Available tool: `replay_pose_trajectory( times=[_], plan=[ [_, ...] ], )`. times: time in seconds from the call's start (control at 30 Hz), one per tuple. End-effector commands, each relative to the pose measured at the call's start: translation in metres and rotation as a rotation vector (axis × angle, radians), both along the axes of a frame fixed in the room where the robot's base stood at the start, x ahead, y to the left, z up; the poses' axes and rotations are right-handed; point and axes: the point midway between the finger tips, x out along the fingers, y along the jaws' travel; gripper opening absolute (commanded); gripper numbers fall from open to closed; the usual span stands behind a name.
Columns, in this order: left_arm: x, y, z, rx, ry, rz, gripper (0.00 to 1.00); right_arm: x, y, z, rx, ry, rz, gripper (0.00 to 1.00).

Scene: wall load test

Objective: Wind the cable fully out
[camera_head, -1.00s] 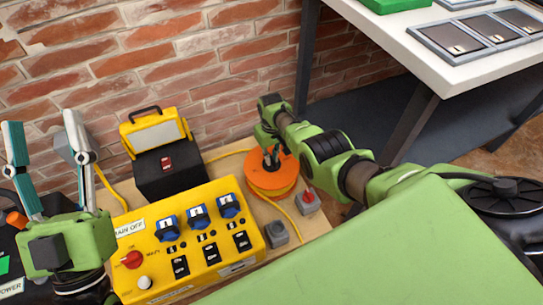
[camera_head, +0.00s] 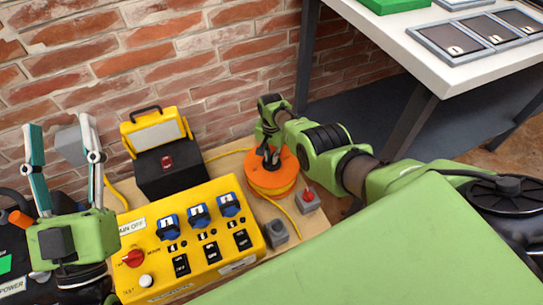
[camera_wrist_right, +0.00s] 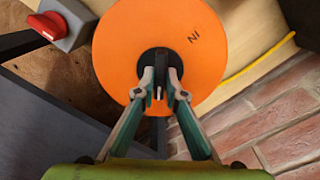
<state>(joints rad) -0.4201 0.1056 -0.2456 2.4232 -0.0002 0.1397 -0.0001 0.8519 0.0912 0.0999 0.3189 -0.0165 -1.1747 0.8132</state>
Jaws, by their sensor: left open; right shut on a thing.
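The orange cable reel (camera_head: 271,170) stands on the wooden board, with yellow cable (camera_head: 283,208) wound under its top disc. It also shows in the right wrist view (camera_wrist_right: 200,60), with part of a marking, "NI", on the disc. My right gripper (camera_wrist_right: 160,85) is shut on the dark crank handle (camera_wrist_right: 161,72) at the reel's middle. Yellow cable runs out from the reel at the right of the wrist view (camera_wrist_right: 258,68). My left gripper (camera_head: 58,135) is open and empty, pointing up at the far left. How much cable is left on the reel is mostly hidden.
A yellow control box (camera_head: 188,245) with blue sockets stands in front of the reel. A grey box with a red switch (camera_head: 307,200) and a grey block (camera_head: 276,233) stand near it. A black-and-yellow lamp (camera_head: 168,172) stands behind left, by the brick wall. A white table (camera_head: 470,70) is at right.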

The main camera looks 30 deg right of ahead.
Motion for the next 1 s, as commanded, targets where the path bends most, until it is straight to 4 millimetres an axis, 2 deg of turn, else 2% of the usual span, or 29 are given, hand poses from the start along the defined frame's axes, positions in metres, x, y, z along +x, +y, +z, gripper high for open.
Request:
replay_pose_trajectory(
  times=[0.5, 0.7, 1.0],
  plan=[
    [0.0015, 0.0002, -0.0027, 0.004, 0.013, 0.001, 0.47, 0.0005, 0.0001, 0.0002, 0.0, -0.001, -0.464, 0.0],
    [0.0011, 0.0004, -0.0019, 0.003, 0.011, 0.001, 0.47, 0.0004, 0.0001, 0.0001, 0.0, -0.001, -0.589, 0.0],
    [0.0004, 0.0006, -0.0009, 0.002, 0.006, 0.001, 0.47, 0.0004, 0.0001, 0.0001, 0.0, -0.001, -0.687, 0.0]
  ],
)
